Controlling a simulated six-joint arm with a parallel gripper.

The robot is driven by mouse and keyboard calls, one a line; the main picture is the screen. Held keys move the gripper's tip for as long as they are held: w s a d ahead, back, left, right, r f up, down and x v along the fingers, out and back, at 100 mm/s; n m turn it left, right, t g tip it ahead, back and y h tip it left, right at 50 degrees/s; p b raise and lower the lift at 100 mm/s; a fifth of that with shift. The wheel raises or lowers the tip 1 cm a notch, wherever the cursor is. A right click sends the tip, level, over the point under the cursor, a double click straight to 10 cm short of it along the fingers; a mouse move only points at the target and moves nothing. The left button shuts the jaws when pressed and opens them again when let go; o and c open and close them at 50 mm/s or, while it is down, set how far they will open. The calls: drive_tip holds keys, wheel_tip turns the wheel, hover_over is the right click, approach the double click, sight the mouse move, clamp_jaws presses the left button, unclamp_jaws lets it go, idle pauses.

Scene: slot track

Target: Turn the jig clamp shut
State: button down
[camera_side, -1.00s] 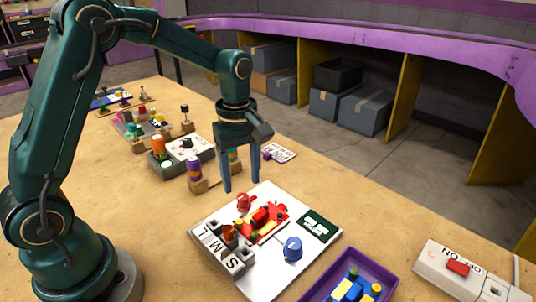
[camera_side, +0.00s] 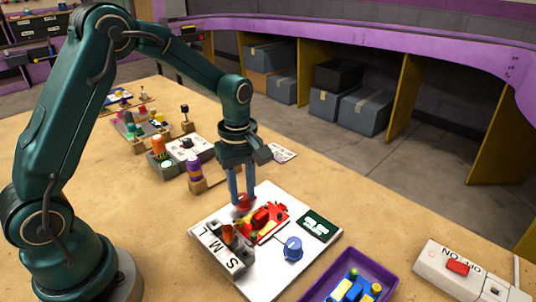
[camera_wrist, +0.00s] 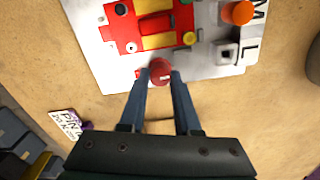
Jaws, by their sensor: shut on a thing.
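The white jig board (camera_side: 265,278) lies on the table, with a red and yellow workpiece (camera_side: 262,218) on it. A red knob (camera_side: 243,204), which looks like the jig clamp, stands at the board's far edge beside the workpiece. My gripper (camera_side: 242,194) points down with its two fingers shut on the red knob. In the wrist view my gripper (camera_wrist: 160,80) has a fingertip on each side of the red knob (camera_wrist: 160,68). The clamp's lower part is mostly hidden in the side view.
A blue knob (camera_side: 292,248), a dark green panel (camera_side: 319,226) and a grey block lettered S, M, L (camera_side: 231,263) are on the board. A purple tray (camera_side: 385,277) and a switch box (camera_side: 432,262) stand to the right. Striped posts (camera_side: 195,172) stand behind left.

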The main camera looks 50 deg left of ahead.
drive_tip(key=m, duration=0.4)
drive_tip(key=shift+m, duration=0.4)
drive_tip(key=m, duration=0.4)
drive_tip(key=shift+m, duration=0.3)
drive_tip(key=m, duration=0.4)
drive_tip(key=shift+m, duration=0.3)
drive_tip(key=shift+w+m, duration=0.1)
drive_tip(key=shift+m, duration=1.8)
drive_tip(key=c, duration=0.6)
unclamp_jaws()
